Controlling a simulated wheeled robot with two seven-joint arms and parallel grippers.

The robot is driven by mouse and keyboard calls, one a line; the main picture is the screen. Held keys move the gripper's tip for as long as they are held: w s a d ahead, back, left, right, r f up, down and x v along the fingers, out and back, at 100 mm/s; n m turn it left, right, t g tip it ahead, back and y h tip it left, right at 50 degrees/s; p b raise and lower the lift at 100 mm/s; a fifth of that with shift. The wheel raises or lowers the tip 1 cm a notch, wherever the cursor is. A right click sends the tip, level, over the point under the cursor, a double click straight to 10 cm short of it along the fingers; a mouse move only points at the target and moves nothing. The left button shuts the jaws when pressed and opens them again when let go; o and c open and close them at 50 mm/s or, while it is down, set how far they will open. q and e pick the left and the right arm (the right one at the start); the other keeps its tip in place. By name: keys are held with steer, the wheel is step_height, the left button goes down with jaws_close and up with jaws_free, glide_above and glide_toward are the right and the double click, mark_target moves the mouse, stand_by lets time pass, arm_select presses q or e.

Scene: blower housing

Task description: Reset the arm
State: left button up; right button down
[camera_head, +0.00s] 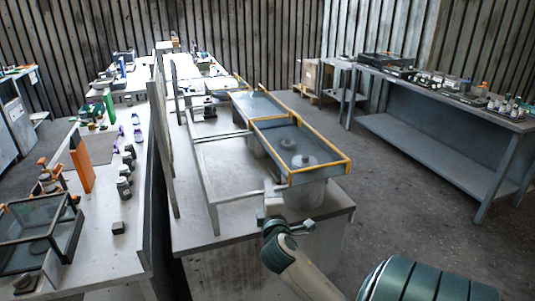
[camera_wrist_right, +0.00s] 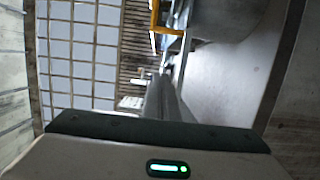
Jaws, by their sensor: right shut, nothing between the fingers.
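My right arm comes in from the bottom right of the head view. The fingers are shut and hold nothing. I cannot tell whether the gripper touches the housing. My left gripper is not in view.
Orange-rimmed trays (camera_head: 262,122) stand on the middle table (camera_head: 190,228) beside a metal frame (camera_head: 205,180). A left bench (camera_head: 95,245) holds bottles and a glass-sided box (camera_head: 38,235). A right workbench (camera_head: 440,95) carries small parts. The floor between is clear.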

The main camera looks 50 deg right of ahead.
steer(key=shift+s+a, duration=0.3)
steer(key=shift+a, duration=0.05)
stand_by(0.5)
